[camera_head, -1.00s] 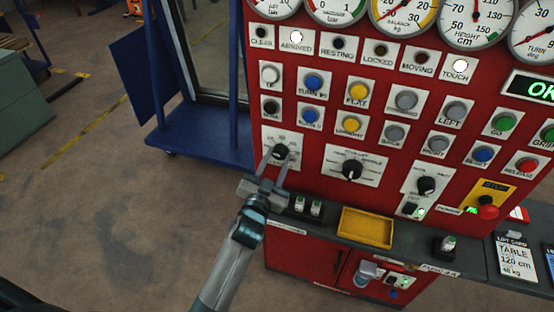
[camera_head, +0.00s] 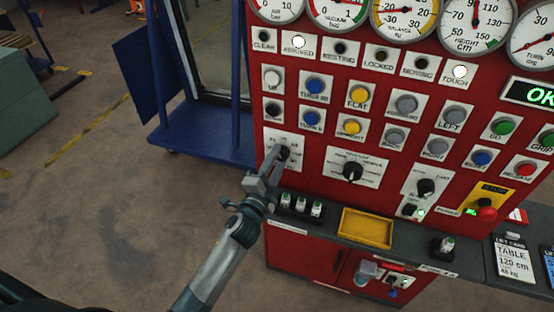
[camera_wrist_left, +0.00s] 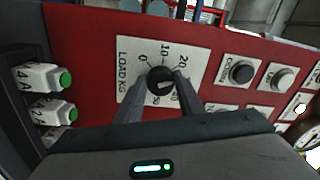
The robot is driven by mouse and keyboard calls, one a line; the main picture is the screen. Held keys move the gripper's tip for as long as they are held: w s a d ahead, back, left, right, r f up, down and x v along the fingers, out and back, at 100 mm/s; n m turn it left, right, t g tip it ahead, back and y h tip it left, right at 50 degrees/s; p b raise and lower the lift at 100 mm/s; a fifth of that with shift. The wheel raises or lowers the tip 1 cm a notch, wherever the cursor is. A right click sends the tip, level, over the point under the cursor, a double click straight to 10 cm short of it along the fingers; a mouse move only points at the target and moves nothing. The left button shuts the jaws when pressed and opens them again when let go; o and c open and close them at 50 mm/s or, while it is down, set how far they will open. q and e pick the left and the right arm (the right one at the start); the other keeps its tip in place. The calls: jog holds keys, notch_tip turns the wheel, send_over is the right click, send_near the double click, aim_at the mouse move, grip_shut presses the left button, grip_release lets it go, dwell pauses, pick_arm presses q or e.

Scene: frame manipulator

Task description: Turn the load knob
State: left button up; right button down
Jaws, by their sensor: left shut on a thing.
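The load knob (camera_wrist_left: 160,81) is a round black knob on a white plate (camera_wrist_left: 131,62) marked LOAD KG, with a scale of numbers around it. In the head view the knob (camera_head: 283,152) sits at the lower left of the red panel. My left gripper (camera_head: 277,158) reaches up to it from below. In the left wrist view the two fingers (camera_wrist_left: 158,88) stand on either side of the knob, and the gripper is shut on it. The knob's exact pointer setting is hard to read. My right gripper is not in view.
The red panel (camera_head: 330,130) carries several buttons, gauges and other knobs, including a larger black knob (camera_head: 352,171) to the right. A yellow tray (camera_head: 366,228) and green-tipped white pieces (camera_head: 300,204) are on the grey ledge below. A blue frame (camera_head: 205,135) stands at the left.

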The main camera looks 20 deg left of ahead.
pick_arm(q)
jog(key=shift+r+m+p, duration=0.15)
jog(key=shift+m+p, duration=0.35)
jog(key=shift+m, duration=1.9)
jog(key=o, duration=1.1)
jog(key=shift+c, duration=0.2)
jog(key=shift+s, duration=0.1)
jog(key=shift+s+f, duration=0.2)
jog(key=shift+s, duration=0.35)
jog(key=s+a+b, duration=0.1)
jog(key=s+b, duration=0.4)
jog(key=s, duration=1.1)
jog(key=shift+a+f, duration=0.15)
jog(key=shift+f, duration=0.05)
